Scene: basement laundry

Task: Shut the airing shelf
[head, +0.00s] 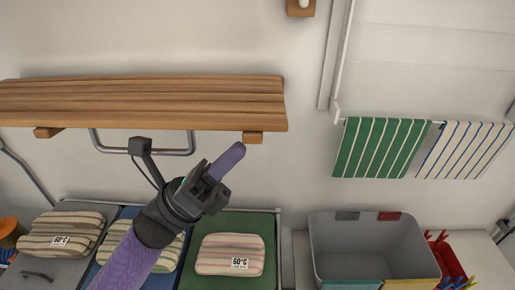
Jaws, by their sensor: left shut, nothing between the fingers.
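The airing shelf (140,100) looks to be the slatted wooden board across the upper left of the head view. It stands out from the wall, with its slatted face showing and small wooden blocks under its front edge. A U-shaped metal bar (180,152) hangs below the board. My left gripper (236,152) is shut and empty. It is just below the right part of the board, pointing up and right. I cannot tell whether its tip touches the board; a small gap seems to show. My right gripper is not in view.
Striped bundles (230,254) lie on grey, blue and green surfaces below. A green striped cloth (380,147) and a white striped cloth (466,150) hang at right. The wall between is clear.

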